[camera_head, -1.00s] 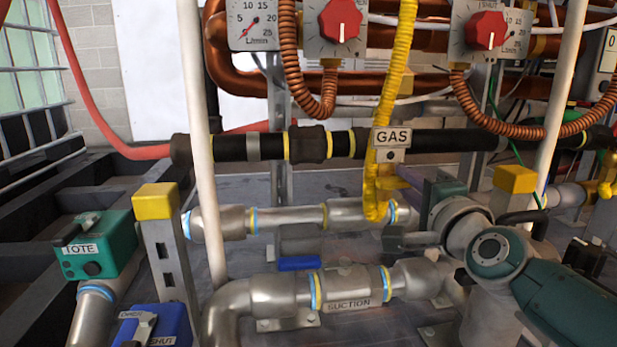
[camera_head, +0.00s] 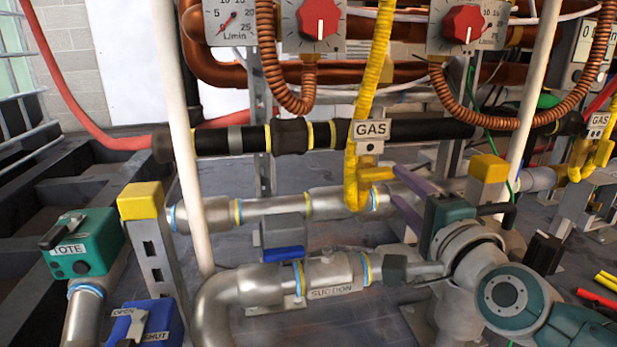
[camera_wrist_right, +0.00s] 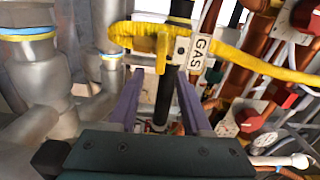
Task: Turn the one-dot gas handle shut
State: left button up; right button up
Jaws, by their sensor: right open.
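The one-dot GAS label (camera_head: 370,130) hangs on the yellow gas hose in the middle of the head view, with a dot plate under it. Just below it a short yellow handle (camera_head: 377,174) sticks out to the right. My right gripper (camera_head: 396,184) is open, its purple fingers pointing at the handle from the right. In the right wrist view the yellow handle (camera_wrist_right: 162,55) appears ahead, between the lines of the two open fingers (camera_wrist_right: 160,78), beside the GAS label (camera_wrist_right: 197,52). I cannot tell whether the fingertips overlap the handle. My left gripper is not in view.
A second GAS label (camera_head: 599,122) with more dots stands at the right edge. Below my right gripper runs the SUCTION pipe (camera_head: 330,275). A white post (camera_head: 184,130) and a yellow-capped post (camera_head: 140,200) stand left. Red knobs (camera_head: 318,16) sit above.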

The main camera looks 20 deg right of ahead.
jog(key=shift+p+v, duration=0.5)
jog(key=shift+v, duration=1.35)
